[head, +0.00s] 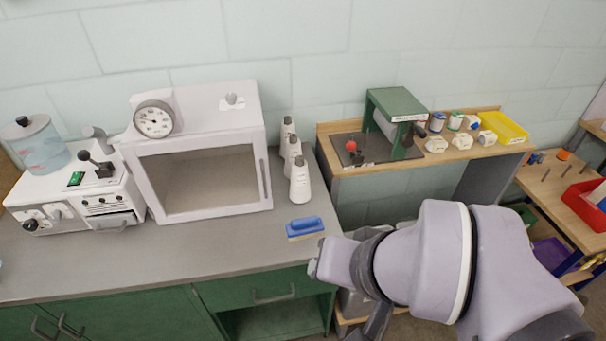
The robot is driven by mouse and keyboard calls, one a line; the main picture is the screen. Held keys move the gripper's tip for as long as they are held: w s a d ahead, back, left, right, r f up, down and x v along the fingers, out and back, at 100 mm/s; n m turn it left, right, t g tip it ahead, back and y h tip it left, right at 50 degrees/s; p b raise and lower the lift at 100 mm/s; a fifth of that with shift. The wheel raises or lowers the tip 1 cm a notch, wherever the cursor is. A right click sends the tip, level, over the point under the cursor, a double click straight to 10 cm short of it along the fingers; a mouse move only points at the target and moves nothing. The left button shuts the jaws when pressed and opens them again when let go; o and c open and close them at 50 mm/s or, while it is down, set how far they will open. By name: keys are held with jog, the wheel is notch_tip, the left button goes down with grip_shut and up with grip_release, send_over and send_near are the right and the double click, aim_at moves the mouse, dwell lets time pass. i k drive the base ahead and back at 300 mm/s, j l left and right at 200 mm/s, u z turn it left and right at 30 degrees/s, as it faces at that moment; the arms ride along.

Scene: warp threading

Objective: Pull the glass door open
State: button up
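The glass door (205,180) is the framed front pane of a white box-shaped cabinet (215,105) on the grey counter. It looks shut, flush with the cabinet front. A slim upright handle (263,178) is at the door's right edge. Through the glass the inside looks empty. My arm reaches in from the lower right, its visible end over the counter's right edge, apart from the door and its handle. I cannot make out gripper fingers there.
Several white bottles (299,180) stand beside the cabinet. A white machine with a water tank (70,180) stands to its left. The counter in front of the door is clear.

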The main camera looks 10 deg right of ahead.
aim_at(131, 153)
jog(key=i+j+u, duration=0.15)
jog(key=u, duration=0.2)
jog(key=i+j+u, duration=0.15)
jog(key=u, duration=0.2)
jog(key=i+j+u, duration=0.15)
jog(key=u, duration=0.2)
